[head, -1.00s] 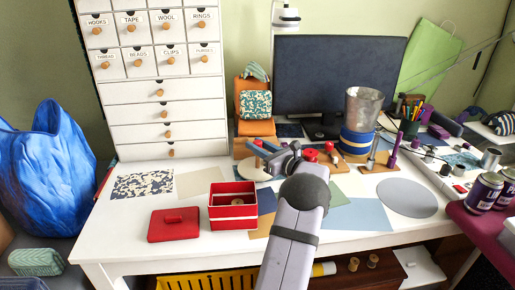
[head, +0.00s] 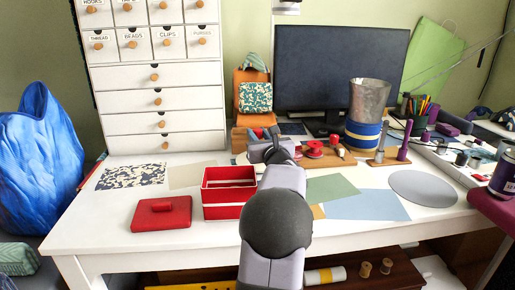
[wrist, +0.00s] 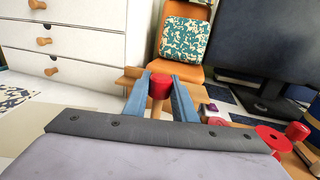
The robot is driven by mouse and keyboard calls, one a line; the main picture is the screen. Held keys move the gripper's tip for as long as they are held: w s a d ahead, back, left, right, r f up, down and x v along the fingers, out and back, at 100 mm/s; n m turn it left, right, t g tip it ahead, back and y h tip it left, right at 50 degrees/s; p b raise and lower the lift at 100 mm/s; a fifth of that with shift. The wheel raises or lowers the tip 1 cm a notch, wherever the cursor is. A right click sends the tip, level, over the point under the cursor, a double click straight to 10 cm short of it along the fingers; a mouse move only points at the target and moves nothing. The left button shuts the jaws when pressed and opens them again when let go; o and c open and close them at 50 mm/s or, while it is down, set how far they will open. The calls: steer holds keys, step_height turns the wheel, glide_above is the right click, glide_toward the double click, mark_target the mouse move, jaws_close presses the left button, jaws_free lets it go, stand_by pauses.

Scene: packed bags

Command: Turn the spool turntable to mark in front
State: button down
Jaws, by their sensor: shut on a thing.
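My gripper (wrist: 160,77) is shut on a red, spool-like piece (wrist: 159,88), with one blue finger on each side of it. A tan part shows just under the red piece. In the head view my gripper (head: 264,134) is at the back of the white desk, in front of the orange chair-like stand, and my arm hides most of what is under it. The turntable's disc and its mark cannot be made out. Other red spools (head: 315,148) stand to the right on a wooden board (head: 347,161); a red spool also shows at the wrist view's right (wrist: 274,138).
A red open box (head: 228,212) and its red lid (head: 161,215) lie at the front left. A dark monitor (head: 340,75), a metal bucket (head: 368,98) and white drawers (head: 150,76) stand behind. Flat sheets and a grey disc (head: 422,188) lie on the right.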

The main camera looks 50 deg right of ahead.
steer(key=shift+m+g+h+b, duration=0.4)
steer(key=shift+h+b, duration=0.1)
steer(key=shift+b, duration=0.6)
steer(key=c, duration=1.5)
jaws_free()
steer(key=shift+o, duration=0.2)
steer(key=shift+r, duration=0.1)
step_height(320, 180, up, 10)
steer(key=p, duration=0.4)
steer(key=shift+p, duration=0.35)
